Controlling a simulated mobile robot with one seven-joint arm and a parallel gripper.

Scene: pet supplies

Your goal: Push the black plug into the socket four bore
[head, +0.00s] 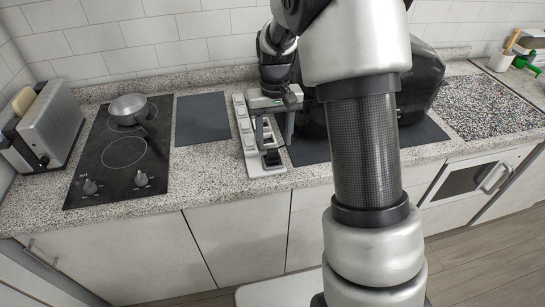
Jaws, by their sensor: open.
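A light grey socket strip (246,143) lies on the counter, running from back to front, with a row of square bores along it. A small black block that looks like the black plug (271,158) is at the strip's front end, just below my gripper. I cannot tell whether it sits in a bore or on top. My gripper (271,141) points down over the strip's front part, with its fingers apart. I cannot make out contact with the plug. The gripper partly hides the strip's right side, and the bore numbers are too small to read.
A black hob (122,153) with a pot (128,109) and a toaster (45,125) stand to the left. A dark mat (202,118) lies left of the strip. A large black rounded object (424,78) stands behind my arm. The counter's front edge is close to the strip.

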